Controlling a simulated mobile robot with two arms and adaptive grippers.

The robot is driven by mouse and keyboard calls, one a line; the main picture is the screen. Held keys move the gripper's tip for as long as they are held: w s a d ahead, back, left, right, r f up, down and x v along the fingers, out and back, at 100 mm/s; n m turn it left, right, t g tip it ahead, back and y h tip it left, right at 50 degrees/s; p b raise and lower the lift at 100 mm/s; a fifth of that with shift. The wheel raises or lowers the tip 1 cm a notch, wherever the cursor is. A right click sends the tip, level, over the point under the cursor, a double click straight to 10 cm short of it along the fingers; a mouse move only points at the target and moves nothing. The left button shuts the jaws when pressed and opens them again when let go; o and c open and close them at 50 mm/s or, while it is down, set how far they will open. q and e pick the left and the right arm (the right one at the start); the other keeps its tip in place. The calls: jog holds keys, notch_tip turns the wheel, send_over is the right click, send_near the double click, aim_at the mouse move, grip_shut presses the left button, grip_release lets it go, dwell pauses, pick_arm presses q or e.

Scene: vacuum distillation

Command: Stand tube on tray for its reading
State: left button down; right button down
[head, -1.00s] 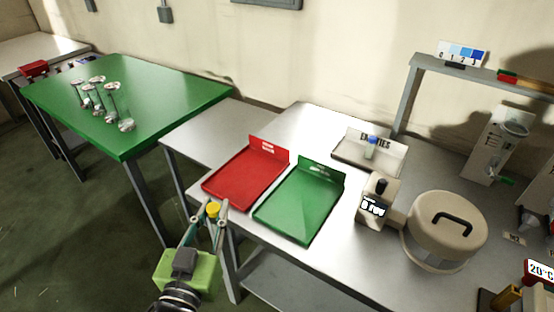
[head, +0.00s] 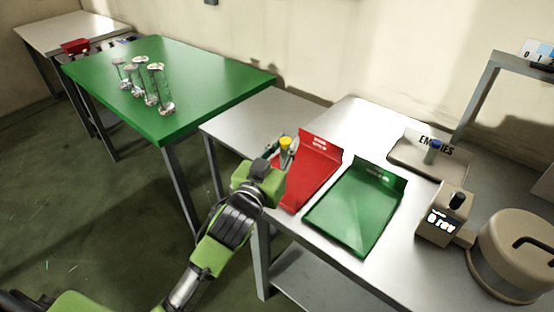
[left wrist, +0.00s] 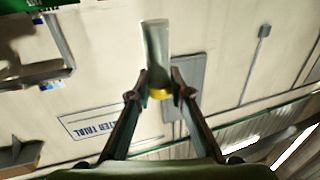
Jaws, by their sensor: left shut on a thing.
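My left gripper (head: 279,150) is shut on a tube with a yellow cap (head: 286,142). In the left wrist view the pale, clear tube (left wrist: 156,50) sticks out beyond the fingertips, with its yellow cap between them. In the head view the gripper and arm hide most of the tube. The gripper is in front of the left part of the red tray (head: 316,165). The green tray (head: 357,212) is to its right and looks empty. Both trays have a raised, labelled back. My right gripper is in neither view.
A grey "EMPTIES" tray (head: 410,160) holds a blue-capped tube (head: 433,147). A beige device with a display (head: 443,218) and a round lidded machine (head: 515,258) stand at right. Several glass cylinders (head: 153,85) stand on the green table (head: 210,85).

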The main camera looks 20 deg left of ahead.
pick_arm(q)
jog(key=w+a+f, duration=0.1)
jog(key=f, duration=0.2)
jog(key=w+a+f, duration=0.1)
jog(key=f, duration=0.1)
jog(key=w+a+f, duration=0.1)
jog(key=f, duration=0.2)
jog(key=shift+w+a+f, duration=0.1)
jog(key=shift+a+f, duration=0.2)
jog(key=shift+a, duration=0.05)
jog(key=shift+f, duration=0.15)
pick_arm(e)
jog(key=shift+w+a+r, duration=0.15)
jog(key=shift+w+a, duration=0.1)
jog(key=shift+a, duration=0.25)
pick_arm(q)
jog(key=shift+f, duration=0.1)
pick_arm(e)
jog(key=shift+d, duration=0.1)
pick_arm(q)
jog(key=shift+f, duration=0.15)
jog(key=c, duration=1.9)
grip_release()
